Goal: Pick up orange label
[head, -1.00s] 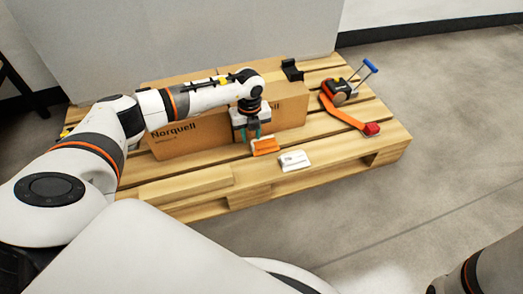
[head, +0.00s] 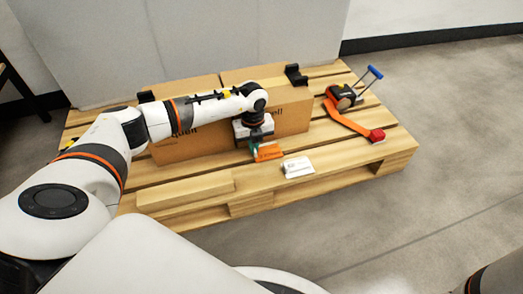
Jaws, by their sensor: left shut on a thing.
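The orange label (head: 269,153) is on the pallet's front part, in front of the cardboard box, in the head view. My left gripper (head: 254,147) reaches down to it and is shut on its left part, which the fingers partly hide. I cannot tell whether the label is lifted clear of the boards. My right gripper is not in view.
A white label (head: 298,167) lies just right of the orange one. The cardboard box (head: 200,143) stands behind on the wooden pallet (head: 185,190). A strap tool with an orange strap (head: 348,122) and red end (head: 377,135) lies at the right. Black corner pieces (head: 296,75) sit on the box.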

